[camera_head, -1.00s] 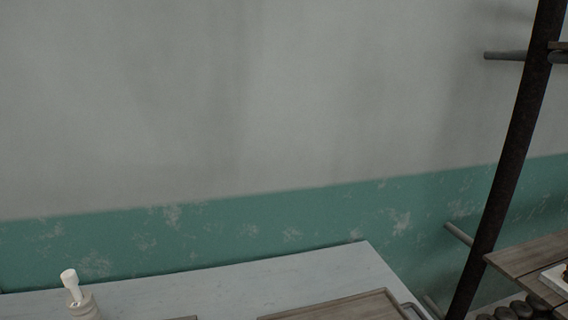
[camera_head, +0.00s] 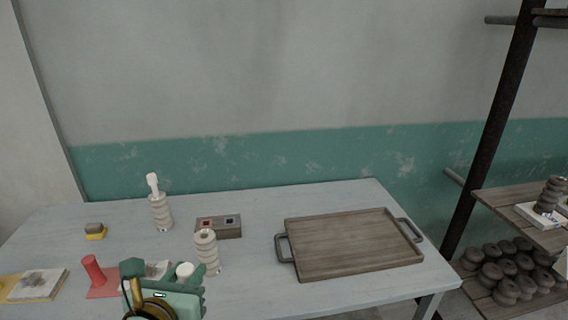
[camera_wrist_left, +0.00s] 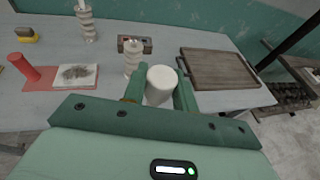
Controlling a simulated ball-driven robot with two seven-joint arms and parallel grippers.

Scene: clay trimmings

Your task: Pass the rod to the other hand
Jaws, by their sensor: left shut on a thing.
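My left gripper (camera_head: 172,278) is at the front of the table in the head view, green and seen from behind. It is shut on a white rod (camera_head: 184,269), whose rounded end shows between the fingers. In the left wrist view the rod (camera_wrist_left: 160,82) sits between the two green fingers, pointing mostly along the view, so its length is hidden. The rod appears to be above the table (camera_head: 262,200). My right gripper is in neither view.
Two ribbed beige stands (camera_head: 206,252) (camera_head: 161,212) are beyond the gripper, the farther one with a white piece on top. A red post (camera_head: 94,272) stands to the left. A block with two square recesses (camera_head: 218,228) and a wooden tray (camera_head: 350,243) lie to the right.

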